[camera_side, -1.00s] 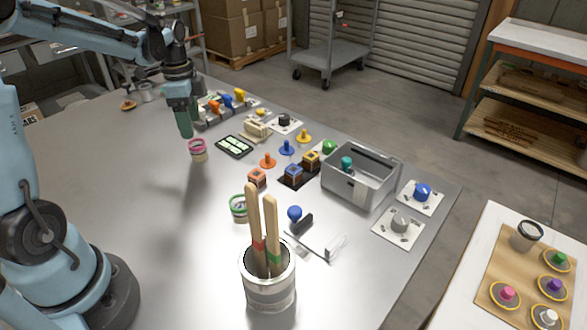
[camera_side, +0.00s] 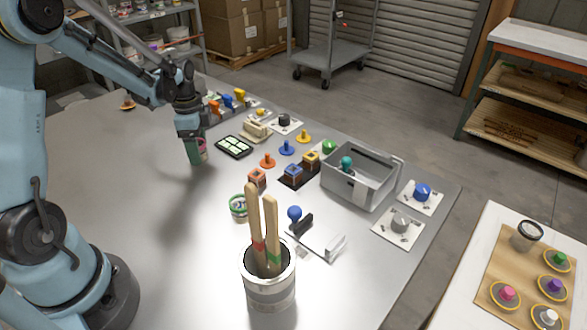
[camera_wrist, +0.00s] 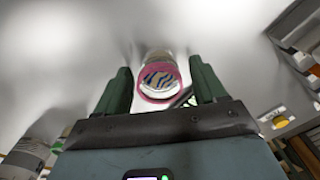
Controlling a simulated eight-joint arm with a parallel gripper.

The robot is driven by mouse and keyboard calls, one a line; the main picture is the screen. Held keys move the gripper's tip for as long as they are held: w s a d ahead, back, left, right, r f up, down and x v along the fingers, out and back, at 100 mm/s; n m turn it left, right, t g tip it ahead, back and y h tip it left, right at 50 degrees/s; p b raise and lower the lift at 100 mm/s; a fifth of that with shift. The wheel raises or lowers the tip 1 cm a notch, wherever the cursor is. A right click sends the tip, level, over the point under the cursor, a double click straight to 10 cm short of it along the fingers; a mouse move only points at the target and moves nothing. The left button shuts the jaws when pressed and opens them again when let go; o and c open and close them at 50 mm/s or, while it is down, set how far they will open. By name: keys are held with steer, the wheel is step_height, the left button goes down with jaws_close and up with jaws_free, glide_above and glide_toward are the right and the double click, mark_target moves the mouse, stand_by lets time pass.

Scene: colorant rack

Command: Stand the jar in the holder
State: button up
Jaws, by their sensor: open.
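A small jar with a pink band (camera_side: 204,146) stands on the grey table at the left, partly hidden behind my gripper's finger. In the wrist view my gripper (camera_wrist: 162,88) is open, with one finger on each side of the jar and gaps between.
A green-rimmed tub (camera_side: 238,205) and a large pot with wooden sticks (camera_side: 269,292) stand in front. A black tray (camera_side: 234,146), several coloured pegs and blocks, and a grey bin (camera_side: 345,190) lie right of my gripper.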

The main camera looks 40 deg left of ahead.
steer(key=c, duration=1.1)
steer(key=shift+c, duration=0.2)
steer(key=shift+r, duration=0.15)
